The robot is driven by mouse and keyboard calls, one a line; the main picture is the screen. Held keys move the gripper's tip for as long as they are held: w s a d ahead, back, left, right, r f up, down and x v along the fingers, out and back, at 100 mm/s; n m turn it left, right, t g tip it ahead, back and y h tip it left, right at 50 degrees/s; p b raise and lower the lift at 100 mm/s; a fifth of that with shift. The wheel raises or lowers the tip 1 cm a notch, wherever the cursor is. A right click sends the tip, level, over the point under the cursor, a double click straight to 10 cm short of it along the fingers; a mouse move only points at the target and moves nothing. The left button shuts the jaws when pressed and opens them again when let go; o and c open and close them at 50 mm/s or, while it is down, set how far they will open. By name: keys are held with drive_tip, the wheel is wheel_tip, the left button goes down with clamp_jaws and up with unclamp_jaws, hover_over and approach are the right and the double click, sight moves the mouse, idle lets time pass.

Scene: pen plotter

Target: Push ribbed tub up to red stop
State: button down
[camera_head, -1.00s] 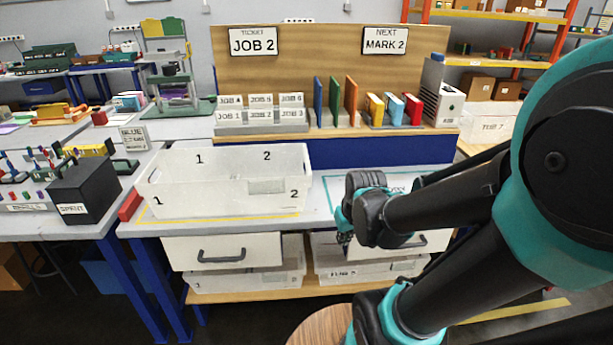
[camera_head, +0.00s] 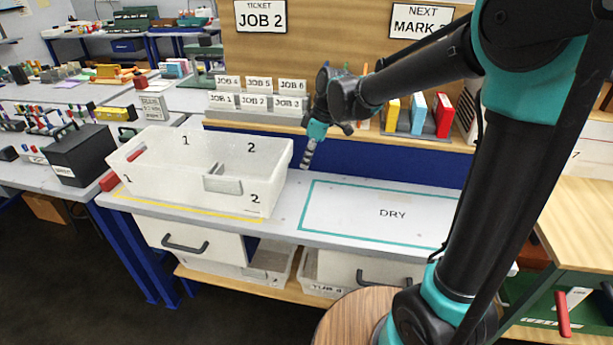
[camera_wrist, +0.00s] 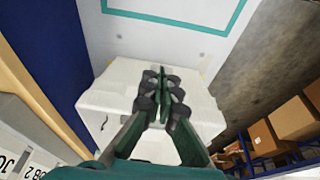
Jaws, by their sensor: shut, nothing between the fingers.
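The ribbed tub is a white, open, translucent box (camera_head: 190,192) marked 1 and 2, upright on the left half of the bench. Its ribs are not clear at this size. The red stop (camera_head: 109,181) is a small red block at the bench's left end, just left of the tub; whether they touch cannot be told. My gripper (camera_head: 307,160) is shut and empty, pointing down just beyond the tub's right end, above the bench. In the wrist view my shut gripper (camera_wrist: 160,85) appears in front of the white tub (camera_wrist: 108,85). I see no clear contact.
A yellow line (camera_head: 190,208) runs along the tub's front. A teal outline marked DRY (camera_head: 393,213) lies clear on the right. Behind are a blue panel (camera_head: 385,158) and a shelf with job cards (camera_head: 255,103) and coloured upright pieces (camera_head: 415,115). A black box (camera_head: 82,158) stands left.

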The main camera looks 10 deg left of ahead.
drive_tip(key=x, duration=1)
drive_tip(key=shift+w+a, duration=0.15)
drive_tip(key=shift+w, duration=0.1)
drive_tip(key=shift+w+a+r, duration=0.1)
drive_tip(key=shift+a, duration=1.8)
drive_tip(key=shift+a, duration=0.1)
drive_tip(key=a, duration=0.6)
drive_tip(key=w+a, duration=0.1)
drive_tip(key=a, duration=0.2)
drive_tip(key=shift+a, duration=0.3)
drive_tip(key=shift+r, duration=0.1)
